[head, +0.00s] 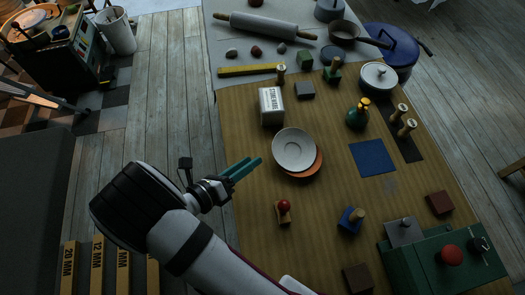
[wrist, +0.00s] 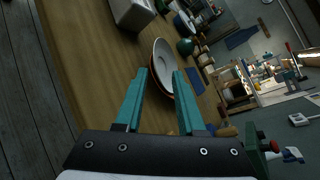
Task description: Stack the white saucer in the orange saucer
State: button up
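The white saucer (head: 292,148) lies on top of the orange saucer (head: 313,171) on the wooden table. The orange rim shows at the lower right of the white one, so the white saucer looks a little off-centre. In the wrist view the white saucer (wrist: 162,53) sits over the orange saucer (wrist: 155,82), beyond my fingertips. My gripper (head: 251,165) is to the left of the saucers in the head view, apart from them. Its teal fingers (wrist: 160,78) are spread with nothing between them.
A white box (head: 271,106) stands behind the saucers. A red-knobbed stamp (head: 284,210) is in front. The table's left edge lies under my gripper.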

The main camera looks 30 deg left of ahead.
jog(key=shift+s+r, duration=0.15)
jog(key=shift+s, duration=0.2)
jog(key=w+d+r+m+g+h, duration=0.2)
jog(key=d+r+m+g+h, duration=0.25)
jog(key=d+m, duration=0.6)
jog(key=w+d+r+m+g+h, duration=0.25)
jog(key=d+r+m+g, duration=0.35)
jog(key=d+m, duration=0.5)
jog(key=s+d+r+m+g+y, duration=0.2)
jog(key=s+m+y, duration=0.3)
jog(key=m, duration=0.8)
jog(key=s+d+r+m+g+y, duration=0.2)
jog(key=s+d+m+y, duration=0.3)
jog(key=m, duration=0.9)
jog(key=s+r+y, duration=0.1)
jog(key=s, duration=0.2)
jog(key=shift+s, duration=0.2)
